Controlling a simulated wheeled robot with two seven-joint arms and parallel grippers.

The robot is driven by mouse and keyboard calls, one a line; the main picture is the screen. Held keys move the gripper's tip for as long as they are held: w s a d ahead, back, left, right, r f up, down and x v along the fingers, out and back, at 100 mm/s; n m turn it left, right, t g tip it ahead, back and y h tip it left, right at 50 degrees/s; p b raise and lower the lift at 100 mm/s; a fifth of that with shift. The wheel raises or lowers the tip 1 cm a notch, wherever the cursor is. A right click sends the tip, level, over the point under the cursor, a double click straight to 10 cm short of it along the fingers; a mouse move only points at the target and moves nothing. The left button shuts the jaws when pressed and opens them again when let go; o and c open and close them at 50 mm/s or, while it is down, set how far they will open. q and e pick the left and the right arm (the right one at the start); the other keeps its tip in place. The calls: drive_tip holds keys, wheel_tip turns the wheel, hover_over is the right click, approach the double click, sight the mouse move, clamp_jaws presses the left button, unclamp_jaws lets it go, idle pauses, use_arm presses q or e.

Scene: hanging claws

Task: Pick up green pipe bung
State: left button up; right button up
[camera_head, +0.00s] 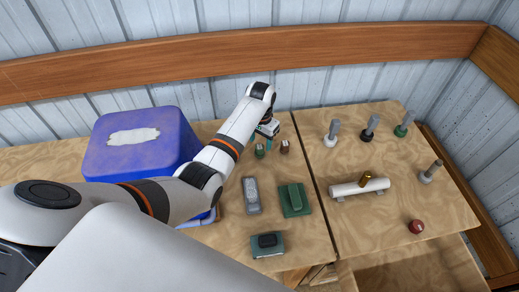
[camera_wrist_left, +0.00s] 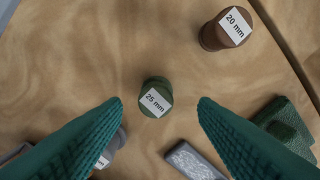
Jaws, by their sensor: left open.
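The green pipe bung (camera_head: 260,150) stands on the wooden table, just below my left gripper (camera_head: 268,131) in the head view. In the left wrist view the green pipe bung (camera_wrist_left: 155,97) shows a "25 mm" label on top and lies between the two fingertips in the picture. My left gripper (camera_wrist_left: 160,102) is open and empty, with its green ribbed fingers spread above the table. A brown bung (camera_wrist_left: 225,29) labelled "20 mm" stands to the upper right. A grey labelled piece (camera_wrist_left: 108,155) is partly hidden behind the left finger. My right gripper is out of view.
A blue box (camera_head: 145,145) stands left of my left arm. A grey block (camera_head: 251,195) and green blocks (camera_head: 294,199) lie in front. On the right are a white pipe (camera_head: 358,187), several upright grey-stemmed pieces and a red ball (camera_head: 416,226). A seam divides the tabletop.

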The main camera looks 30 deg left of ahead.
sight(260, 146)
use_arm(q)
drive_tip(key=shift+f, duration=0.5)
drive_tip(key=shift+w+f, duration=0.15)
drive_tip(key=shift+f, duration=0.05)
drive_tip(key=shift+a+f, duration=0.1)
drive_tip(key=shift+f, duration=0.6)
drive_tip(key=f+b, duration=0.1)
drive_tip(key=f, duration=0.1)
drive_tip(key=f+b, duration=0.1)
drive_tip(key=b, duration=0.1)
drive_tip(key=shift+s+a+f, duration=0.1)
drive_tip(key=shift+s+f, duration=0.1)
drive_tip(key=shift+f, duration=0.3)
drive_tip(key=shift+w, duration=0.1)
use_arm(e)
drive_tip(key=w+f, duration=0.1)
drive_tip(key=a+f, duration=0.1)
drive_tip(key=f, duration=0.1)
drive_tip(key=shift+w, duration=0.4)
use_arm(q)
drive_tip(key=c, duration=0.8)
drive_tip(key=shift+c, duration=0.7)
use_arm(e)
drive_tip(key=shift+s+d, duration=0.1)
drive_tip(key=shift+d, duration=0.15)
